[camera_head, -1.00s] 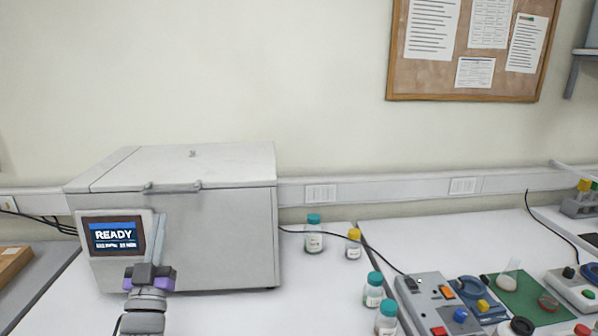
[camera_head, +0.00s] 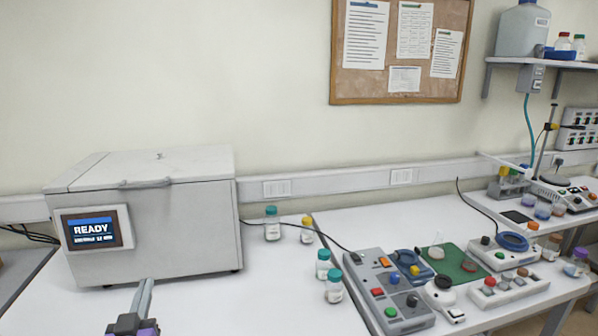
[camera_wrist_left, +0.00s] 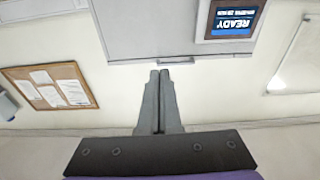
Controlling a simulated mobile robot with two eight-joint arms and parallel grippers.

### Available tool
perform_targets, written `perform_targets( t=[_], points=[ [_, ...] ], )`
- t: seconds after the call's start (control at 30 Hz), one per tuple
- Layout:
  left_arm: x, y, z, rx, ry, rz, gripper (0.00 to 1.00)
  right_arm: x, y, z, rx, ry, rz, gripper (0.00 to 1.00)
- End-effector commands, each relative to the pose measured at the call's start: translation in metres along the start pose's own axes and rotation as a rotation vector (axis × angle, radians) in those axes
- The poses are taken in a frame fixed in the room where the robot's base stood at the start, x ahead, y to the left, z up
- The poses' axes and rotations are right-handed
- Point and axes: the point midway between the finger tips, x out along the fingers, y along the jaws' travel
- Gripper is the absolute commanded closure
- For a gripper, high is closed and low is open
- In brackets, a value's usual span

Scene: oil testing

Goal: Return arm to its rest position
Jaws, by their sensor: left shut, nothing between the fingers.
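My left gripper (camera_head: 148,283) is at the bottom left of the head view, in front of the grey-white lidded box machine. Its two grey fingers point up and away from me. In the left wrist view its fingers (camera_wrist_left: 159,76) lie side by side, shut, with nothing between them. The machine (camera_head: 185,230) stands on the bench with its lid down. Its screen (camera_head: 93,230) reads READY, and the screen also shows upside down in the left wrist view (camera_wrist_left: 234,20). I cannot tell the exact gap between fingers and machine. My right gripper is not in view.
Several capped bottles (camera_head: 271,225) stand right of the machine. A grey control box with coloured buttons (camera_head: 385,290), a green mat (camera_head: 452,264) and other instruments fill the bench's right side. The white bench top (camera_head: 245,300) between machine and bottles is clear.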

Motion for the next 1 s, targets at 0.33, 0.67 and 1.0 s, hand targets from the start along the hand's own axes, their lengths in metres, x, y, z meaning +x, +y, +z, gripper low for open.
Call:
perform_targets(
  t=[0.33,0.67,1.0],
  points=[
    [-0.153,0.058,0.145,0.062,-0.798,0.114,1.0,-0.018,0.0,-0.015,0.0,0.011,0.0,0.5],
    [-0.265,0.068,0.196,0.138,-1.193,0.202,1.0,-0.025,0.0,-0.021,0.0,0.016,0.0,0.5],
    [-0.269,0.067,0.198,0.14,-1.206,0.204,1.0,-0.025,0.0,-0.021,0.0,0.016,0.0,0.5]
  ],
)
